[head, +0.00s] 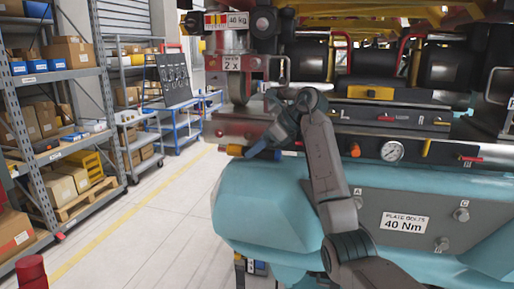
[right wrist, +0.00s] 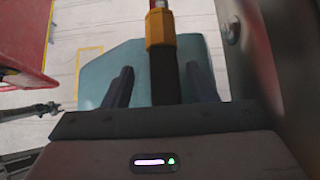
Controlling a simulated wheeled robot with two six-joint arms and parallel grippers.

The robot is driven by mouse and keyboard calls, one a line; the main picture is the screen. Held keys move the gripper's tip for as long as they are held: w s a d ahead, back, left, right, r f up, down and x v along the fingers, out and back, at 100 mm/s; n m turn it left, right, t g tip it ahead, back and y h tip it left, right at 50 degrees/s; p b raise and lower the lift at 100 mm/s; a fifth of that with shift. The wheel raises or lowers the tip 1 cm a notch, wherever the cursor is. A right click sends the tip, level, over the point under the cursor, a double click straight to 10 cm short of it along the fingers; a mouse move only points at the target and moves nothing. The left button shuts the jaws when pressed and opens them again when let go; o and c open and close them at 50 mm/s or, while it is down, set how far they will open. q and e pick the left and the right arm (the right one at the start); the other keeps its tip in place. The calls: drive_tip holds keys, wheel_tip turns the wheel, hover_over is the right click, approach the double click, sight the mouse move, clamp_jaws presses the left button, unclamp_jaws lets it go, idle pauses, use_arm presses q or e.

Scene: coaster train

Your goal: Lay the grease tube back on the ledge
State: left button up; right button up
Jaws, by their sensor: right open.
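The grease tube, as I take it, has a black body with an orange collar (right wrist: 160,28) and a red tip. It lies between the two fingers of my right gripper (right wrist: 160,88) in the right wrist view, with a visible gap on each side. My right gripper (head: 262,147) is open. In the head view it is at the left end of the machine's front, and the tube's orange part (head: 235,150) shows just left of it. The ledge is probably the reddish shelf (head: 232,131) just above. The gripper hides part of the tube. I do not see my left gripper.
The teal machine body (head: 255,200) is below the gripper. A grey wall with a bolt (right wrist: 233,29) stands close on the right in the wrist view. A gauge (head: 392,151) and levers sit to the right. Shelving (head: 75,75) stands at left, with clear floor (head: 155,215) between.

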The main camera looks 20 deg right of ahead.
drive_tip(key=shift+s+d+r+b, duration=0.15)
drive_tip(key=shift+d+r+b, duration=0.1)
drive_tip(key=shift+d+b, duration=0.1)
drive_tip(key=b+v, duration=0.3)
drive_tip(key=v, duration=0.4)
drive_tip(key=shift+f, duration=0.1)
drive_tip(key=shift+s+d+r+p, duration=0.1)
drive_tip(key=shift+r+p, duration=0.3)
drive_tip(key=shift+p, duration=0.05)
drive_tip(key=shift+s+d+r+p, duration=0.1)
drive_tip(key=shift+s+r+p, duration=0.05)
drive_tip(key=shift+r+p, duration=0.3)
drive_tip(key=shift+s+d+r+p, duration=0.35)
drive_tip(key=shift+d+p, duration=0.2)
drive_tip(key=shift+p, duration=0.3)
drive_tip(key=shift+f, duration=0.1)
